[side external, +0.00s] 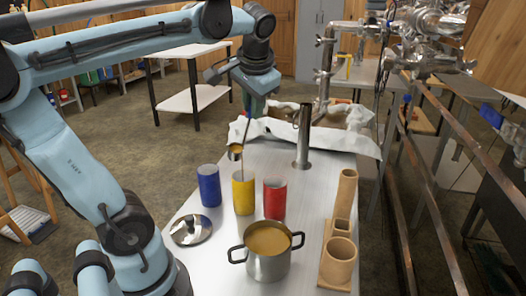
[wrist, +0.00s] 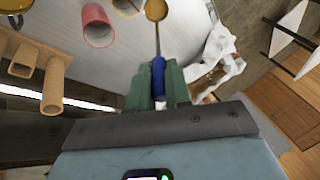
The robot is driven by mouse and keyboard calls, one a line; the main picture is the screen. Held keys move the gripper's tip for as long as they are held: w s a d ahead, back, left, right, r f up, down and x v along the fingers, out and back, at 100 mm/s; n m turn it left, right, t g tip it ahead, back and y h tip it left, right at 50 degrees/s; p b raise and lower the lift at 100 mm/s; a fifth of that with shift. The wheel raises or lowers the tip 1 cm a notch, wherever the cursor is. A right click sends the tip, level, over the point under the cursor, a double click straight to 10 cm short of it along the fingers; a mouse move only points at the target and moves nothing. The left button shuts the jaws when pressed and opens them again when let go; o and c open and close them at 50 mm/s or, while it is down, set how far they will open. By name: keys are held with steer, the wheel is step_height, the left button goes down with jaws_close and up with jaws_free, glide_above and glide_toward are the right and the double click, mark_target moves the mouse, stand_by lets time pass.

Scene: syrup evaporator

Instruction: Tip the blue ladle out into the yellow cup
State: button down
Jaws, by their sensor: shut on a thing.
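My gripper (side external: 254,100) is shut on the blue handle of the ladle (wrist: 158,76), which shows between the green fingers (wrist: 159,88) in the wrist view. The ladle's metal shaft hangs down, and its bowl (side external: 235,152) is in the air just above and slightly left of the yellow cup (side external: 243,192). Amber syrup shows in the bowl (wrist: 156,10). The yellow cup stands upright between the blue cup (side external: 209,187) and the red cup (side external: 275,198). Its inside is mostly cut off at the top of the wrist view (wrist: 127,4).
A two-handled pot (side external: 268,262) of amber syrup stands in front of the cups. A lid (side external: 191,230) lies at the left. A wooden holder (side external: 340,262) and a metal post (side external: 303,140) stand on the right side. White cloth (side external: 345,140) covers the table's far end.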

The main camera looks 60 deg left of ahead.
steer(key=shift+d+f+y, duration=0.2)
steer(key=shift+d+y, duration=0.1)
steer(key=shift+d, duration=0.15)
steer(key=w+d+f+m+y, duration=0.1)
steer(key=d+f+y, duration=0.7)
steer(key=f+y, duration=0.3)
steer(key=shift+w+d+f+m+y, duration=0.15)
steer(key=shift+d+f+m+y, duration=0.15)
steer(key=shift+d+f+m, duration=0.1)
stand_by(2.8)
stand_by(3.2)
